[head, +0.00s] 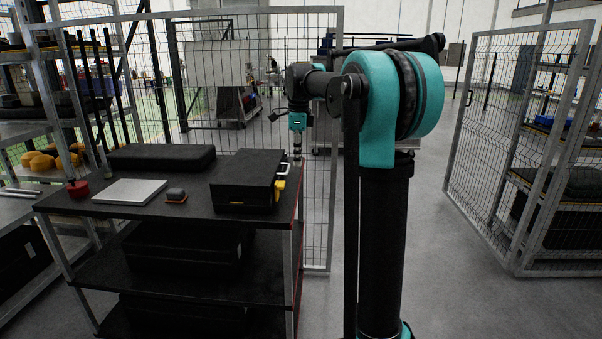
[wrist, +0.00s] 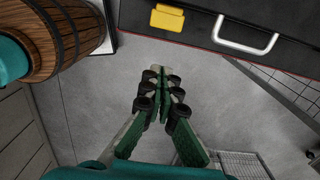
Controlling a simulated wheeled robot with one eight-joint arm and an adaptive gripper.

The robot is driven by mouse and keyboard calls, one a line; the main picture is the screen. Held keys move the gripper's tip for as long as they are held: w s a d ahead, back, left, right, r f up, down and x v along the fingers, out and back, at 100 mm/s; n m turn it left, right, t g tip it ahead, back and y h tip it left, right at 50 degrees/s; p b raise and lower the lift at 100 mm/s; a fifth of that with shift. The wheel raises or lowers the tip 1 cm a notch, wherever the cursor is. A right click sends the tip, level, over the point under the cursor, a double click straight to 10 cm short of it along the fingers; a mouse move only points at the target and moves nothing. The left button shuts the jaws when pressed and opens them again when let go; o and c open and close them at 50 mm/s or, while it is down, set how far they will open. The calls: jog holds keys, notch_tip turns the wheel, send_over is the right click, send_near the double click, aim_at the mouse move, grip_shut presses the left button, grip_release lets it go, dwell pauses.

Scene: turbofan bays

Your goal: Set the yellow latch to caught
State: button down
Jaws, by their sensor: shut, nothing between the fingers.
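A black case (head: 240,180) lies on the top of the cart, its lid down. Its yellow latch (head: 279,188) is on the right-hand side of the case, near a pale handle (head: 283,168). In the wrist view the yellow latch (wrist: 167,18) is at the top edge, left of the white handle (wrist: 245,36). I cannot tell whether the latch is caught. My gripper (wrist: 160,72) is shut and empty, its fingertips over the floor, apart from the latch and handle. In the head view my gripper (head: 297,155) hangs just beyond the case, near the cart's right edge.
The cart top (head: 130,218) also holds a flat grey plate (head: 130,191), a small dark block (head: 176,195) and a long black box (head: 162,157). A mesh fence (head: 320,130) stands behind. A wooden barrel (wrist: 68,38) shows in the wrist view. Open floor lies right of the cart.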

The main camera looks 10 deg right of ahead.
jog(key=shift+w+a+r, duration=0.1)
jog(key=shift+a+r, duration=0.1)
jog(key=shift+r, duration=0.45)
jog(key=shift+a+r, duration=0.2)
jog(key=shift+r, duration=0.45)
jog(key=s+d+f+n+t, duration=0.2)
jog(key=s+f+n, duration=0.8)
jog(key=s+f, duration=0.5)
jog(key=s+d+f+n+t, duration=0.1)
jog(key=s+f+n+t, duration=0.1)
jog(key=s+f+n, duration=0.9)
jog(key=s+f, duration=0.4)
jog(key=f, duration=0.1)
jog(key=shift+d, duration=0.35)
